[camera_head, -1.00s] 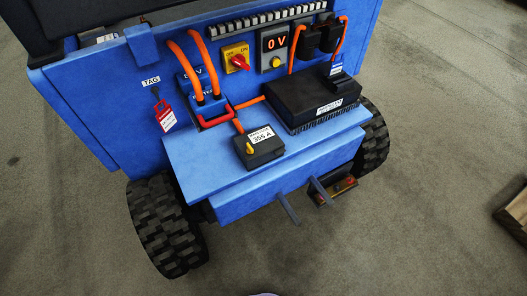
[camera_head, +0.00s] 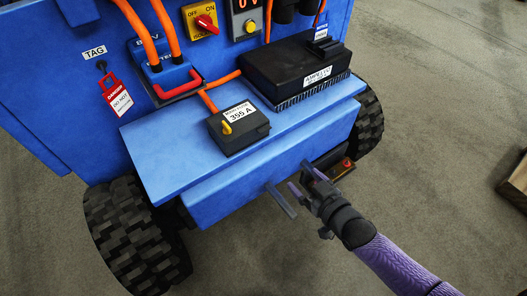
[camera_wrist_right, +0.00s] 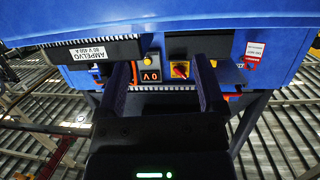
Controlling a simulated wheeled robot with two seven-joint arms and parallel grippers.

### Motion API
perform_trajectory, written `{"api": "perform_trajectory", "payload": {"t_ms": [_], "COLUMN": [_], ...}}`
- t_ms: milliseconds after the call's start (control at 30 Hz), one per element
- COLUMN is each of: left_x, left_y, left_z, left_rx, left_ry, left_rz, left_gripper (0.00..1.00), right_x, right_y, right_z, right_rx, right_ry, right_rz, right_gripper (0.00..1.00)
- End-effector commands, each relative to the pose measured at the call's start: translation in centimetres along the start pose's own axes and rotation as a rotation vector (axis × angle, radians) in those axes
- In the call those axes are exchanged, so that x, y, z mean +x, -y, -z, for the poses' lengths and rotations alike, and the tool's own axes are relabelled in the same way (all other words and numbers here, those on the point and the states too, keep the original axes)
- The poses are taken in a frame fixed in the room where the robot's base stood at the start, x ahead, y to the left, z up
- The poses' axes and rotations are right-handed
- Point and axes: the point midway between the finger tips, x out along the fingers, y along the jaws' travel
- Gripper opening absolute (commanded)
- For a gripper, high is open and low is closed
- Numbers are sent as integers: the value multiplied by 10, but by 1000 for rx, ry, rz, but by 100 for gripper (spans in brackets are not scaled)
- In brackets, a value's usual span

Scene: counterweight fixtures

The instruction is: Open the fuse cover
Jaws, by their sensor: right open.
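The fuse cover (camera_head: 240,130) is a black box with a white "355 A" label and a yellow knob (camera_head: 227,128) on the cart's blue ledge. It looks closed. A dark box (camera_wrist_right: 198,43) in the right wrist view appears to be the same fuse box, inverted and partly seen. My right gripper (camera_head: 300,177) is open and empty, in front of the ledge and below right of the cover, apart from it. In the right wrist view its two fingers (camera_wrist_right: 162,65) stand wide apart with nothing between them. My left gripper is not in view.
A black controller box (camera_head: 303,70) stands right of the fuse cover. Orange cables (camera_head: 225,79), a red-handled connector (camera_head: 165,75) and a red isolator knob (camera_head: 205,22) are behind. Floor in front is clear.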

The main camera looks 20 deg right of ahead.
Motion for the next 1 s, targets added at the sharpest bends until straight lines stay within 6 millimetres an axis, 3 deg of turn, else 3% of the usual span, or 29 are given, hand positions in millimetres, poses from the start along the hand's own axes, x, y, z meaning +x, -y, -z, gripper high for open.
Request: {"api": "perform_trajectory", "payload": {"t_ms": [33,100,200,500,600,967,1000], "left_x": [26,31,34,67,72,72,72], "left_y": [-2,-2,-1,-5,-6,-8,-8], "left_z": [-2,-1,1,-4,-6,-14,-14], "left_rx": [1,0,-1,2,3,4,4], "left_ry": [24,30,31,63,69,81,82], "left_rz": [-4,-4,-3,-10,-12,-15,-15], "left_gripper": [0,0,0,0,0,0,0], "right_x": [15,20,28,95,107,114,114], "right_y": [5,10,14,19,20,21,21], "right_z": [7,39,59,75,80,86,86], "right_rx": [6,16,22,21,22,20,20], "right_ry": [-97,-206,-260,-255,-255,-253,-253], "right_rz": [36,73,90,87,87,86,86], "right_gripper": [88,88,88,88,88,88,84]}}
